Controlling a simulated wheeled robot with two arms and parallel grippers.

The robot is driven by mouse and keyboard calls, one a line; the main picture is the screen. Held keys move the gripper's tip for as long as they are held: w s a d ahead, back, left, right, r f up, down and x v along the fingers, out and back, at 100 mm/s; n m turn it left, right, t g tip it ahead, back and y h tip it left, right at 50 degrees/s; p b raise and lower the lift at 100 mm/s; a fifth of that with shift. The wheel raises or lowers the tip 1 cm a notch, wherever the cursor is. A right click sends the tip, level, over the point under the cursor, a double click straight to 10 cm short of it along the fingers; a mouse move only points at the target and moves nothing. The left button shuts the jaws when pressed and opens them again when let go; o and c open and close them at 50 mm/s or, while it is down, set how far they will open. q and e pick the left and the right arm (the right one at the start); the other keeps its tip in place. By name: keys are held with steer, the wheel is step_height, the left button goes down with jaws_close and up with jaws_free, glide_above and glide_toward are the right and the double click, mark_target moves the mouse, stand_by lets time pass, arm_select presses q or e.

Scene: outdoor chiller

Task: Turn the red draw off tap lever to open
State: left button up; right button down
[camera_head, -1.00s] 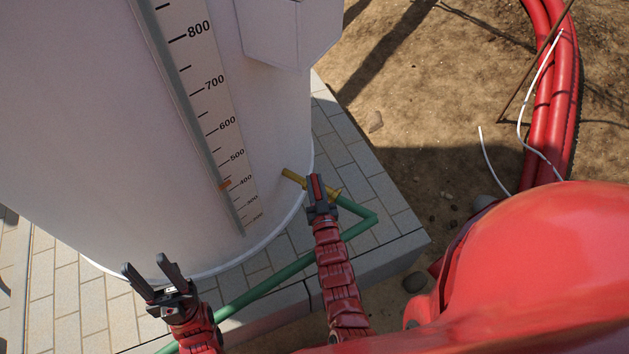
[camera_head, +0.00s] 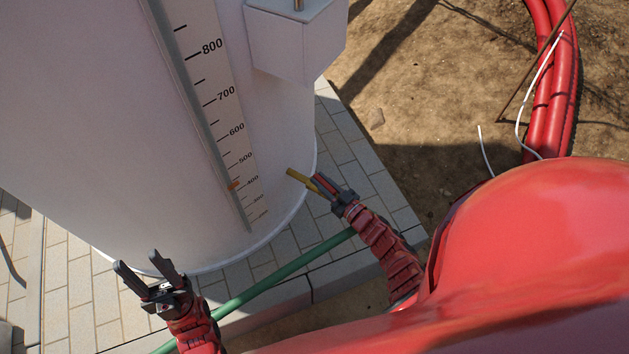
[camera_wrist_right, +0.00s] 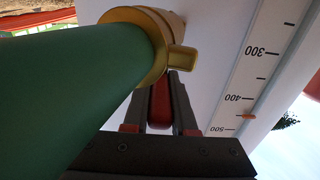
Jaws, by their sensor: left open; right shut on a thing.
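The red tap lever (camera_wrist_right: 160,105) lies between the fingers of my right gripper (camera_wrist_right: 161,85) in the right wrist view. My right gripper is shut on it. In the head view this gripper (camera_head: 322,182) points up and left, beside the tank's lower right side. The brass tap (camera_wrist_right: 177,57) sits just beyond the fingertips; its yellow pipe (camera_head: 297,175) comes out of the white tank (camera_head: 120,130). The lever is largely covered by the fingers. My left gripper (camera_head: 138,260) is open and empty in front of the tank, at the lower left.
A green hose (camera_head: 285,270) runs along the paved plinth (camera_head: 375,170) from the tap; it fills the left of the wrist view (camera_wrist_right: 70,95). A level gauge (camera_head: 222,105) runs down the tank. Red pipes (camera_head: 550,90) lie on bare soil at the right.

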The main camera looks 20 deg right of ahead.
steer(key=shift+d, duration=0.1)
stand_by(0.4)
steer(key=c, duration=0.7)
jaws_free()
steer(key=b+v, duration=0.2)
steer(key=v, duration=1.5)
steer(key=shift+s+d, duration=0.1)
steer(key=shift+d, duration=0.1)
